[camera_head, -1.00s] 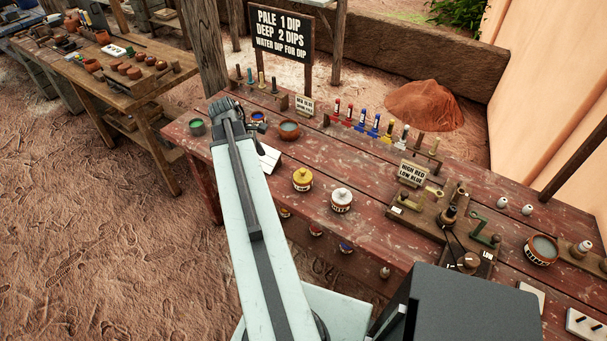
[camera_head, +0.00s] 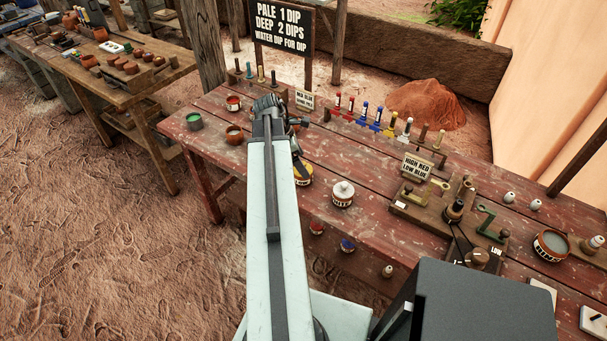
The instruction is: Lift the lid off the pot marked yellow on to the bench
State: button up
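The pot with the yellow lid (camera_head: 304,181) stands on the red-brown bench (camera_head: 375,172), at the right side of my arm. My arm and wrist cover its left and upper part. My gripper (camera_head: 299,158) is the dark part hanging from the arm's far end, over or just behind the yellow lid. Its fingertips are small and dark, so I cannot tell whether they are open or touch the lid. A similar pot with a white lid (camera_head: 342,192) stands just right of the yellow one.
A row of coloured bottles (camera_head: 365,112) and a crank device (camera_head: 455,212) stand to the right. Bare boards lie behind the white-lidded pot.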

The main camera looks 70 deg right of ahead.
jog(key=shift+b+x, duration=0.4)
jog(key=shift+x, duration=0.75)
jog(key=shift+r, duration=0.1)
jog(key=shift+c, duration=0.4)
jog(key=c, duration=1.4)
jog(key=shift+o, duration=0.2)
jog(key=shift+r+p, duration=0.1)
jog(key=shift+p, duration=0.2)
notch_tip(320, 180, up, 10)
jog(key=p, duration=1)
jog(key=shift+w, duration=0.2)
